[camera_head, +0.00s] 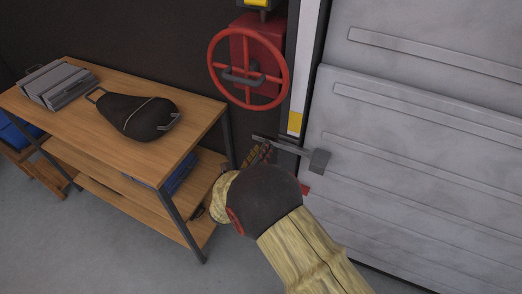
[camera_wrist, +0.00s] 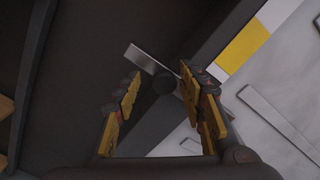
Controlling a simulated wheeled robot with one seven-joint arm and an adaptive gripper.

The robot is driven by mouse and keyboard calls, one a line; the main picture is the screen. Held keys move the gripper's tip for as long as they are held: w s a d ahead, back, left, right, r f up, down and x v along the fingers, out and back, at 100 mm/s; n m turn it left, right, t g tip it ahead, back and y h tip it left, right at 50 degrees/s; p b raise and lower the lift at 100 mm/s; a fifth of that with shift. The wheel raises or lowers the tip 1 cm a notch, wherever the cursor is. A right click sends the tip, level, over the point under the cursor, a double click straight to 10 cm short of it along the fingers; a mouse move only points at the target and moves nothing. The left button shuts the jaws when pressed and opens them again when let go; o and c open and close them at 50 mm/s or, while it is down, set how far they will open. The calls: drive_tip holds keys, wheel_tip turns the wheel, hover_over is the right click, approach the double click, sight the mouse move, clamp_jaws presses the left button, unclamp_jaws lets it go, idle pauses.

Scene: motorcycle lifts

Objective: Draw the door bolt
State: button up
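The door bolt (camera_head: 292,148) is a grey metal bar lying across the dark door frame and the left edge of the pale door. A dark blocky piece shows at its right end. My gripper (camera_head: 262,152) is at the bolt's left part. In the wrist view my gripper (camera_wrist: 162,80) is open.
A red handwheel (camera_head: 281,73) sits on the wall just above my gripper. The pale ribbed door (camera_head: 420,130) fills the right. A wooden shelf table (camera_head: 75,107) stands left, with a dark bag (camera_head: 137,116) and a grey case (camera_head: 57,84) on it. Some floor is clear in front.

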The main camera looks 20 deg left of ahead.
idle(0.3)
drive_tip(key=s, duration=1.2)
drive_tip(key=shift+a, duration=0.45)
